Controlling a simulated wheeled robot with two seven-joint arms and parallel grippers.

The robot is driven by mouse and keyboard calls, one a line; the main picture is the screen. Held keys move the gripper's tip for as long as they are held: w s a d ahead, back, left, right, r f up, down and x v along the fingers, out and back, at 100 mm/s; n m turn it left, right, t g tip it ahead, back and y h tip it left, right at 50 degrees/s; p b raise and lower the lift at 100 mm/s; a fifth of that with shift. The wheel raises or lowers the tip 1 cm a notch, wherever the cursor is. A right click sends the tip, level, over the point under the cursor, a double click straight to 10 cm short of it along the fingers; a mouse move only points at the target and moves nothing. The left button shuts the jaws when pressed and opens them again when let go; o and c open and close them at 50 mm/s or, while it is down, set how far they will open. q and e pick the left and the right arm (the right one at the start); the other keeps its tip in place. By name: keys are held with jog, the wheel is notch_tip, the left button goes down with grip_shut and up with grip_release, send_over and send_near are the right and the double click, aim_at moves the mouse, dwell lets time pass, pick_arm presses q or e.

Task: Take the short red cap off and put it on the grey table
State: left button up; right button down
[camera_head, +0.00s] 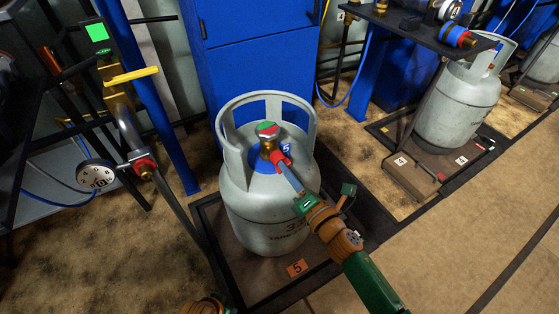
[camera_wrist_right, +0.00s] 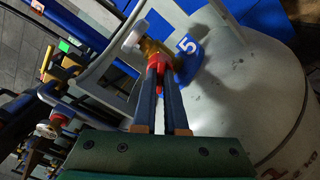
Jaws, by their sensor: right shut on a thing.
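A short red cap (camera_head: 278,157) sits on the side outlet of the brass valve of a grey gas cylinder (camera_head: 262,215). My right gripper (camera_head: 285,168) reaches in from the lower right and is shut on the cap. In the right wrist view the two blue fingers (camera_wrist_right: 158,75) close on the red cap (camera_wrist_right: 156,61) below the brass valve. The fingers partly hide the cap. A grey surface (camera_head: 55,215) shows at the left behind a black frame; I cannot tell if it is the grey table.
The cylinder's collar (camera_head: 226,125) rises around the valve. It stands on a black-framed scale (camera_head: 250,290). A pipe with a gauge (camera_head: 97,175) is at the left, a blue cabinet (camera_head: 255,60) behind. A dark tabletop (camera_head: 405,22) with fittings is at the upper right.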

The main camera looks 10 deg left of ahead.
jog(key=shift+f+n+b, duration=0.1)
jog(key=shift+n+b, duration=0.2)
jog(key=shift+n, duration=1.4)
jog(key=shift+n+b, duration=0.35)
jog(key=shift+n, duration=1.35)
jog(key=n, duration=0.4)
jog(key=shift+s+d, duration=0.1)
jog(key=n, duration=0.6)
